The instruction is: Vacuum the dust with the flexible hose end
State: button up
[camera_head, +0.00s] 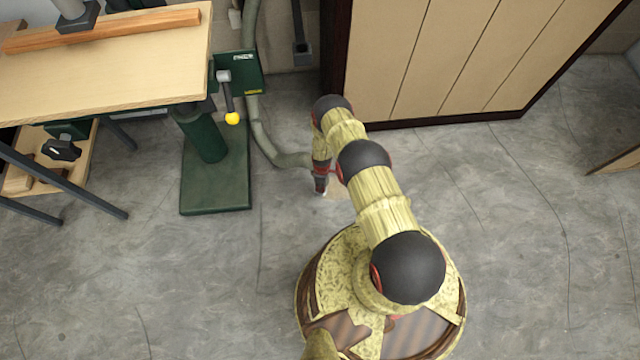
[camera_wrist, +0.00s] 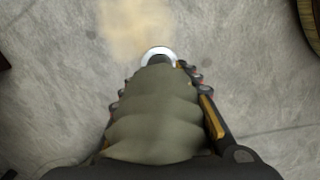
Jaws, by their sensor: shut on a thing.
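My gripper (camera_wrist: 160,88) is shut on the flexible hose (camera_wrist: 150,118), a ribbed grey-green tube. The hose's pale round end ring (camera_wrist: 157,52) points at the floor in the wrist view. A patch of tan dust (camera_wrist: 137,24) lies on the floor just beyond the ring. I cannot tell whether the ring touches the floor. In the head view the hose (camera_head: 265,140) runs down beside the green machine and curves to my gripper (camera_head: 321,190). The dust (camera_head: 338,188) shows there beside my gripper, partly hidden by my arm.
A green machine base (camera_head: 216,190) and a wooden-topped bench (camera_head: 110,65) stand at the left. A panelled cabinet (camera_head: 440,60) stands at the back. A wooden board edge (camera_head: 615,172) is at the right. The grey floor (camera_head: 520,250) at the right is clear.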

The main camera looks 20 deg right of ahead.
jog(key=shift+w+d+b, duration=0.6)
jog(key=shift+w+d, duration=0.65)
jog(key=shift+d, duration=4)
jog(key=shift+s+d+p, duration=0.6)
jog(key=shift+s+d, duration=1.05)
jog(key=shift+s, duration=1.55)
notch_tip(320, 180, up, 6)
jog(key=p, duration=0.3)
jog(key=shift+r, duration=0.25)
